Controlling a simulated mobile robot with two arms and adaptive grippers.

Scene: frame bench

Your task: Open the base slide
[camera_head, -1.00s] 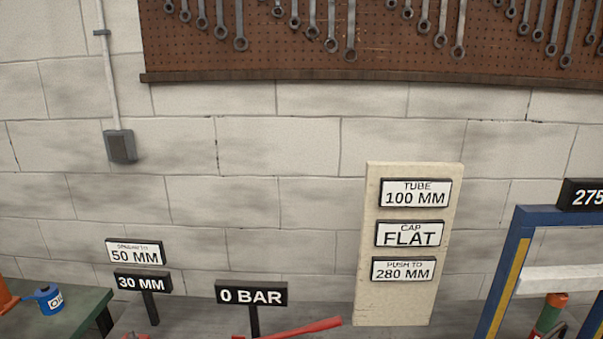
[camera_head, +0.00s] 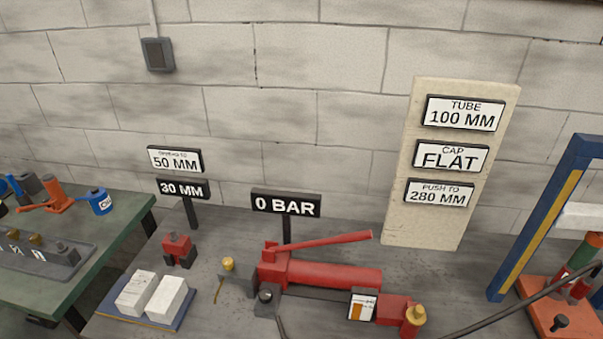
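Neither of my grippers is in view. No part is marked as the base slide, and I cannot tell which part it is. At the right edge, a blue and yellow frame (camera_head: 545,225) stands on the bench. An orange-red base plate (camera_head: 538,290) with a dark knob (camera_head: 560,322) lies at its foot, cut off by the picture edge. A red and green cylinder (camera_head: 585,258) stands over this plate, partly out of view. A red hand pump (camera_head: 335,278) with its long handle (camera_head: 325,243) lies in the middle of the grey bench.
A sign board (camera_head: 437,230) stands behind the pump, beside a "0 BAR" sign (camera_head: 286,204). A small red tool (camera_head: 178,250) and two white blocks (camera_head: 165,297) on a blue plate are at left. A green table (camera_head: 130,212) holds tools. A dark hose (camera_head: 500,312) crosses the front right.

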